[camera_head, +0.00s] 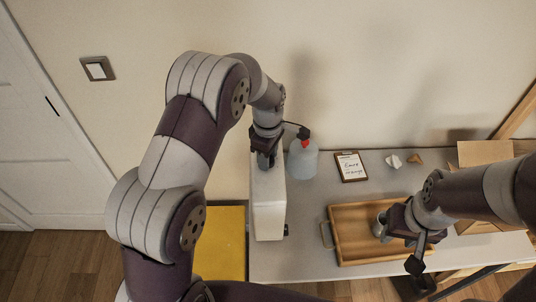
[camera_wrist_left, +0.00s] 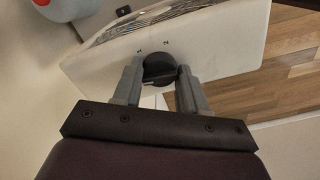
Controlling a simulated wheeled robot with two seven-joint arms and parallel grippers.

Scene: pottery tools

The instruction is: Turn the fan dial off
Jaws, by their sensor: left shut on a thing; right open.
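The fan is a white box (camera_head: 268,205) standing at the left end of the table; its top and grille (camera_wrist_left: 140,22) show in the left wrist view. The black fan dial (camera_wrist_left: 159,70) sits on the white panel, with small dark marks above it and a pale line on its face pointing left. My left gripper (camera_head: 265,158) is over the fan's top, and in the left wrist view its two fingers (camera_wrist_left: 158,88) are shut on the dial, one on each side. The dial is hidden in the head view. My right gripper (camera_head: 420,244) is open above the tray's right part.
A wooden tray (camera_head: 345,213) holds a grey cup (camera_head: 379,226) close to my right gripper. A blue-grey bottle with a red part (camera_head: 302,160) stands just right of the fan. A clipboard (camera_head: 351,167), small pieces (camera_head: 393,161) and a cardboard box (camera_head: 485,153) are further right.

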